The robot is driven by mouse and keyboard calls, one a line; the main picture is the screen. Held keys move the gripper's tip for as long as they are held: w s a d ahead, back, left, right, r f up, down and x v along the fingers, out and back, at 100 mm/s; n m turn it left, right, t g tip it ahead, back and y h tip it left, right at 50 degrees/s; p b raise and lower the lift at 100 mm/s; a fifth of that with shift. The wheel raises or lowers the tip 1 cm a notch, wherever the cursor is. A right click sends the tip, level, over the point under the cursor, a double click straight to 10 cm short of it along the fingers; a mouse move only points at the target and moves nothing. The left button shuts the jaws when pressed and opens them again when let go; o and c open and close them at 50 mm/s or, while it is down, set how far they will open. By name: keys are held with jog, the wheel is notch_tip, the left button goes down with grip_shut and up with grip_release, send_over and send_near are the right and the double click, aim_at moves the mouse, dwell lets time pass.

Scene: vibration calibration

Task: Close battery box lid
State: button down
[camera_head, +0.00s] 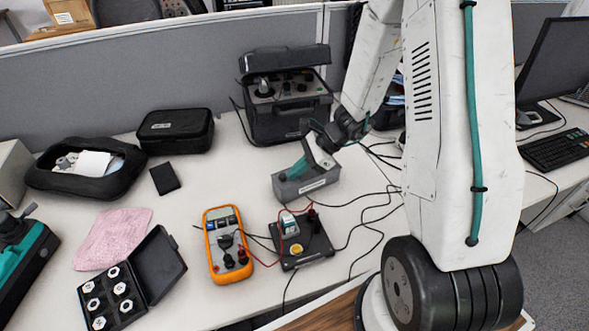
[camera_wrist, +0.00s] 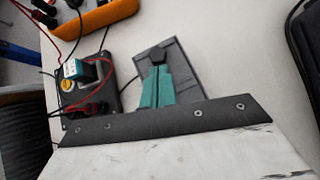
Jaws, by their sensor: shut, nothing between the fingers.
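A small grey box (camera_head: 306,187) with a pale label on its front stands mid-table, and I take it for the battery box. My gripper (camera_head: 297,170) is over it with its teal fingers together and empty. In the wrist view the shut gripper (camera_wrist: 157,76) points at the grey box (camera_wrist: 182,66), covering part of its top. I cannot tell whether the fingers touch it, nor clearly how its lid sits.
In front of the box are a black base (camera_head: 305,250) with red and black leads and an orange multimeter (camera_head: 228,245). A black instrument case (camera_head: 288,115) stands behind, lid raised. An open case of white hexagonal pieces (camera_head: 112,297) is front left. Cables (camera_head: 365,225) lie right.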

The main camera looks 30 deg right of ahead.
aim_at(301, 178)
jog(key=shift+a, duration=0.15)
jog(key=d, duration=0.2)
jog(key=s+d, duration=0.1)
jog(key=d, duration=0.1)
jog(key=shift+d, duration=0.2)
jog(key=v, duration=0.9)
jog(key=shift+r, duration=0.35)
jog(key=shift+s+d, duration=0.1)
